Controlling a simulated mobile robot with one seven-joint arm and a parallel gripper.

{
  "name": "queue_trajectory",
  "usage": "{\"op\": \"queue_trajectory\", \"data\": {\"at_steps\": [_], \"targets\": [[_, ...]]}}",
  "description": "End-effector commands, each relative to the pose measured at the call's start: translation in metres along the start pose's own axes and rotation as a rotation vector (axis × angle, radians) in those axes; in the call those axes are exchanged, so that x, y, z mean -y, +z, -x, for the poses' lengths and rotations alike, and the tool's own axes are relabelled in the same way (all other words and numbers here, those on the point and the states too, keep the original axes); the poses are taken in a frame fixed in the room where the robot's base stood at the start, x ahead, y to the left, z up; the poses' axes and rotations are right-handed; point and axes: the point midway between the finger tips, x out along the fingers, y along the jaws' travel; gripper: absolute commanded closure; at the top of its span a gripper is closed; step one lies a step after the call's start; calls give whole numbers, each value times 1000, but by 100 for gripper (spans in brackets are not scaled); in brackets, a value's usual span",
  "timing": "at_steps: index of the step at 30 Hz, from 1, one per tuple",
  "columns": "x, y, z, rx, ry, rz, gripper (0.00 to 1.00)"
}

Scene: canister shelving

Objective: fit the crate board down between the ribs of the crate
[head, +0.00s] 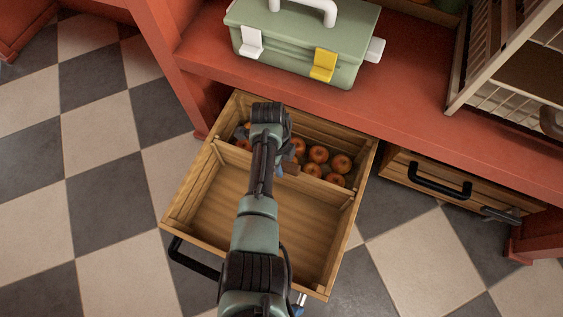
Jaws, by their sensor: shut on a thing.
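The crate (345,245) is a wooden pull-out box with a black handle at its near side. The crate board (325,188) is a thin wooden divider lying across the crate, with oranges behind it and an empty bay in front. Its ends are close to the crate's side walls. My gripper (287,163) is over the middle of the board and shut on it, largely hidden by my arm.
Several oranges (318,154) fill the far bay. A red shelf (410,105) overhangs behind, bearing a green toolbox (300,40) and a wire-fronted rack (510,60). Another closed drawer (430,172) is at the right. Checkered floor (110,190) is clear at the left.

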Motion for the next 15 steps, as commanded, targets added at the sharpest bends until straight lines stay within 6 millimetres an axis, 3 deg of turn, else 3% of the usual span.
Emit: {"op": "queue_trajectory", "data": {"at_steps": [8, 9, 15], "targets": [[1, 1, -7, 1, -2, 0, 100], [1, 1, -6, 1, -2, 0, 64], [0, 1, -6, 0, -1, 0, 33]]}}
